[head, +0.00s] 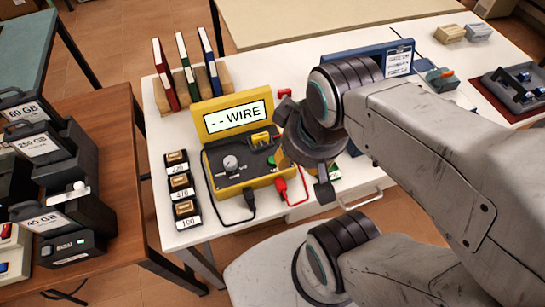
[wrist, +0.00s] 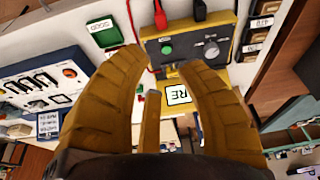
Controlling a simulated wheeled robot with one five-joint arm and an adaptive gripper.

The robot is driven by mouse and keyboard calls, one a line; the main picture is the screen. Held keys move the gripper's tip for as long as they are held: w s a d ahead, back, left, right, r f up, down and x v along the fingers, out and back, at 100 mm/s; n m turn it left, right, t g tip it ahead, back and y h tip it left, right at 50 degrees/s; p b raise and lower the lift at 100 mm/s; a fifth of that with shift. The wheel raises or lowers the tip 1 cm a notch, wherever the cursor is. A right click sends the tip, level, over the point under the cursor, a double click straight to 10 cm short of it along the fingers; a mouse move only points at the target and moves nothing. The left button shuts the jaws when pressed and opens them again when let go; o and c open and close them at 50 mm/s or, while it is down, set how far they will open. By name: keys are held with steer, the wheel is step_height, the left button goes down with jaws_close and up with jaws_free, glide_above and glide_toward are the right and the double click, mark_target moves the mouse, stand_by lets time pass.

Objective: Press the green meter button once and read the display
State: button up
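The yellow meter (head: 243,185) stands on the white table with its display (head: 234,117) tilted up at the back. The green button (wrist: 167,49) is on the grey panel next to a grey knob (wrist: 211,48); in the head view the button (head: 271,160) shows just left of my gripper. Contact cannot be told. The right finger partly hides the display (wrist: 178,98).
Black and red leads (head: 281,187) plug into the meter's front. Several labelled resistor blocks (head: 181,184) lie to its left, and upright books (head: 186,72) stand behind. A blue board (head: 372,60) stands at the back right. A brown table (head: 122,160) is at left.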

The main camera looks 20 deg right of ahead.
jaws_close()
steer(key=c, duration=0.5)
jaws_free()
stand_by(0.4)
